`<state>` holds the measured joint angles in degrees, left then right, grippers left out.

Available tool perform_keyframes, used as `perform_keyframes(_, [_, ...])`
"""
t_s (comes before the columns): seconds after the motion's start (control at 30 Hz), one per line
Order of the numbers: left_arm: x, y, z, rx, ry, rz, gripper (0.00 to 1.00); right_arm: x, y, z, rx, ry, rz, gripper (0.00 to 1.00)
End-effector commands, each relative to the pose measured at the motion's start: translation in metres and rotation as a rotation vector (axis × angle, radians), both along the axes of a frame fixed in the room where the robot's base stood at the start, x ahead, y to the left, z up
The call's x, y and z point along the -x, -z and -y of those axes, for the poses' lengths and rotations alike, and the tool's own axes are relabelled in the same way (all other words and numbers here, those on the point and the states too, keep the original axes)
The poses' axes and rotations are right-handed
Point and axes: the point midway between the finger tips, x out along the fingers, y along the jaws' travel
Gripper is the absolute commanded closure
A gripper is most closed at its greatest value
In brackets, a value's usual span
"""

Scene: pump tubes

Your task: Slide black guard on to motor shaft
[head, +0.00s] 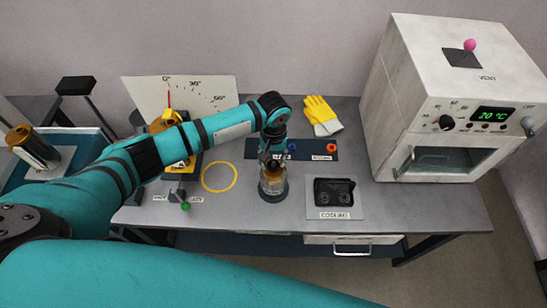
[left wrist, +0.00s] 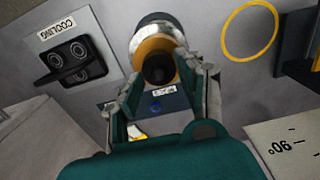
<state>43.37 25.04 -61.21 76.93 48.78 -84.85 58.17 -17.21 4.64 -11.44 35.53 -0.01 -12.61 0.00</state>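A copper-coloured cylinder with a dark base, which looks like the motor (head: 272,186), stands upright on the grey table. In the left wrist view its copper top (left wrist: 147,46) shows with a round black part (left wrist: 158,69) at its middle. I cannot tell whether that is the black guard or the motor's own end. My left gripper (head: 270,162) points down over the cylinder. In the left wrist view its fingers (left wrist: 163,76) are apart on either side of the black part; contact is not clear. The shaft is hidden. My right gripper is out of view.
A black two-hole cooling block (head: 334,192) lies right of the motor. A dark mat (head: 262,149) with a blue ring (head: 292,146) and a red ring (head: 331,146) is behind. A yellow circle (head: 220,176) is left. An oven (head: 435,100) stands right; yellow gloves (head: 322,115) lie behind.

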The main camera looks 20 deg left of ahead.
Motion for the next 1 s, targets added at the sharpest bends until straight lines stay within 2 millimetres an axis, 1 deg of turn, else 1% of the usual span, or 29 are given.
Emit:
perform_keyframes(0.03, [0.0, -0.001, 0.0, 0.0, 0.0, 0.0, 0.53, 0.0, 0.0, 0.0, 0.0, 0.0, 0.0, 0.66])
perform_keyframes(0.13, [0.0, -0.001, 0.0, 0.0, 0.0, 0.0, 0.4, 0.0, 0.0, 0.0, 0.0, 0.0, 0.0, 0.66])
perform_keyframes(0.17, [0.0, -0.001, 0.0, 0.0, 0.0, 0.0, 0.39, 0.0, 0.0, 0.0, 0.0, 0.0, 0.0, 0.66])
perform_keyframes(0.4, [0.0, -0.001, 0.0, 0.0, 0.0, 0.0, 0.39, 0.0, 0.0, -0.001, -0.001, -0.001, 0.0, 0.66])
perform_keyframes(0.53, [-0.001, -0.01, 0.0, 0.001, 0.0, 0.002, 0.39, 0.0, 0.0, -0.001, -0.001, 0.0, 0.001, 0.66])
perform_keyframes(0.67, [-0.001, -0.032, 0.0, 0.003, 0.002, 0.004, 0.39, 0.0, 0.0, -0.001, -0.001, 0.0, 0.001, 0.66])
perform_keyframes(0.8, [-0.001, -0.064, 0.0, 0.002, 0.001, 0.005, 0.39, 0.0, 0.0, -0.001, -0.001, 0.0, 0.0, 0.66])
perform_keyframes(1.0, [-0.001, -0.101, 0.0, 0.001, 0.0, 0.002, 0.39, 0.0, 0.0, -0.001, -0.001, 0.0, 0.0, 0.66])
